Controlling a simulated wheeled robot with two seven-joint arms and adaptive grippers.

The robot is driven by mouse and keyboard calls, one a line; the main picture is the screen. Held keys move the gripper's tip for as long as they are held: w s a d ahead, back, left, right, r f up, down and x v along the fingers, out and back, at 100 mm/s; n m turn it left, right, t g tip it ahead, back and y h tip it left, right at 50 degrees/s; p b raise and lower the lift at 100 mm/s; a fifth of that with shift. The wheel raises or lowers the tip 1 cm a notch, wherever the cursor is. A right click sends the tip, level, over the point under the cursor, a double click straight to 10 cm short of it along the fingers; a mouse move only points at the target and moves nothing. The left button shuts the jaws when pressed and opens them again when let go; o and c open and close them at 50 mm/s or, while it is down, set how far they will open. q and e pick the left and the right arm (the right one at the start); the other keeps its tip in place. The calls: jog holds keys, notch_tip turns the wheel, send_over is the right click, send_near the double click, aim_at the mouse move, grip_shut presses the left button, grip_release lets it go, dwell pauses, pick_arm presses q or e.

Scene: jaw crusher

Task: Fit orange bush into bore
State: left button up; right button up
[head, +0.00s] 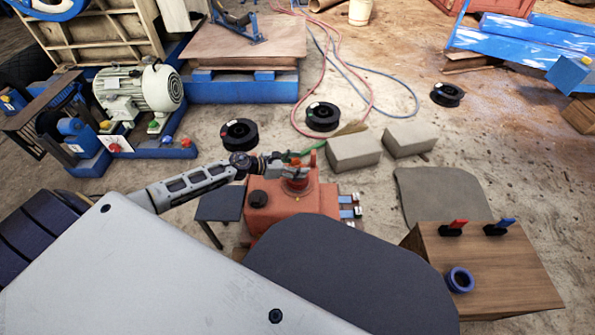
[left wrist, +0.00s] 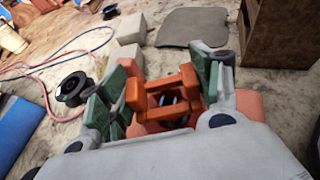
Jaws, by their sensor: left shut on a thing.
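The orange bush (left wrist: 188,82) shows as an orange blocky piece between the green finger pads of my left gripper (left wrist: 158,88) in the left wrist view. My left gripper (head: 296,163) is shut on it, just above the raised collar on top of the red machine housing (head: 262,203) in the head view. A dark round opening with a bluish rim (left wrist: 174,112) shows below the bush. The gripper and bush partly hide the bore, so I cannot tell whether the bush is inside it. My right gripper is not in view.
A wooden cabinet (head: 510,265) at the right carries a blue ring (head: 459,280), a red-handled clip (head: 453,228) and a blue-handled clip (head: 498,227). Two grey blocks (head: 354,151) (head: 408,138), black spools (head: 322,117) and hoses lie behind the housing. A motor (head: 140,88) stands left.

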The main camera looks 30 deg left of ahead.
pick_arm(q)
jog(key=shift+f+b, duration=0.7)
jog(key=shift+f, duration=0.8)
jog(key=shift+f, duration=0.15)
jog(key=o, duration=1.2)
